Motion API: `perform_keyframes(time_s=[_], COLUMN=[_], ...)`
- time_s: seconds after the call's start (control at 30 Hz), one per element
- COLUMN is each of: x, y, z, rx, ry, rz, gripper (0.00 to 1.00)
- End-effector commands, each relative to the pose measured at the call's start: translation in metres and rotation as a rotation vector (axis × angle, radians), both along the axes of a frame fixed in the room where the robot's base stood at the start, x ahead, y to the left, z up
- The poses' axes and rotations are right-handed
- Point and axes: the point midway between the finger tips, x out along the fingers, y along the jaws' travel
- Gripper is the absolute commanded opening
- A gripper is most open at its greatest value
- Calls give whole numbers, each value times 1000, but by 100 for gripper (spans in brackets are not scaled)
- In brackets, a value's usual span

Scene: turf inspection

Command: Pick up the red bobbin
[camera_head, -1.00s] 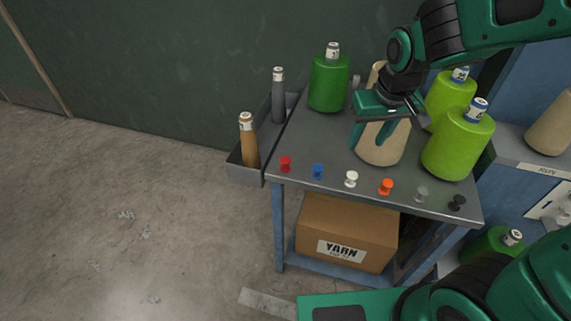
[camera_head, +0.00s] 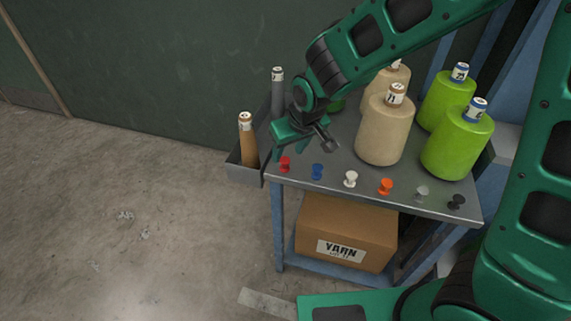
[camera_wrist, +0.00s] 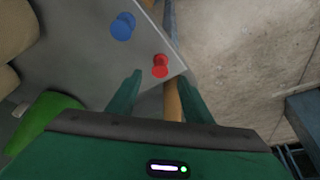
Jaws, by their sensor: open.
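The red bobbin (camera_head: 285,163) stands upright on the table near its front left corner. In the wrist view the red bobbin (camera_wrist: 160,66) shows just beyond and between my finger tips. My gripper (camera_head: 290,150) is open and empty, just above and behind the red bobbin. In the wrist view the two green fingers of my gripper (camera_wrist: 162,88) are spread apart, with nothing between them. The blue bobbin (camera_head: 317,171) stands to the right of the red one, and it also shows in the wrist view (camera_wrist: 123,26).
White (camera_head: 351,178), orange (camera_head: 386,186), grey (camera_head: 421,194) and black (camera_head: 456,202) bobbins line the table's front edge. Beige (camera_head: 384,130) and lime (camera_head: 457,142) yarn cones stand behind. A side tray (camera_head: 240,172) at left holds a brown cone (camera_head: 248,142). A yarn box (camera_head: 345,232) sits below.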

Motion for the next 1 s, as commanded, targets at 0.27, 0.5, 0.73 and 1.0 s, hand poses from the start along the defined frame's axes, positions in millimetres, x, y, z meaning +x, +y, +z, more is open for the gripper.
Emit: perform_keyframes(time_s=[0.27,0.5,0.73,1.0], x=[6,14,16,15], y=[2,6,7,7], z=[-27,-47,-50,-50], rx=[-3,-1,0,0], ry=[3,1,0,0], rz=[-1,-1,-1,-1], gripper=[46,46,46,2])
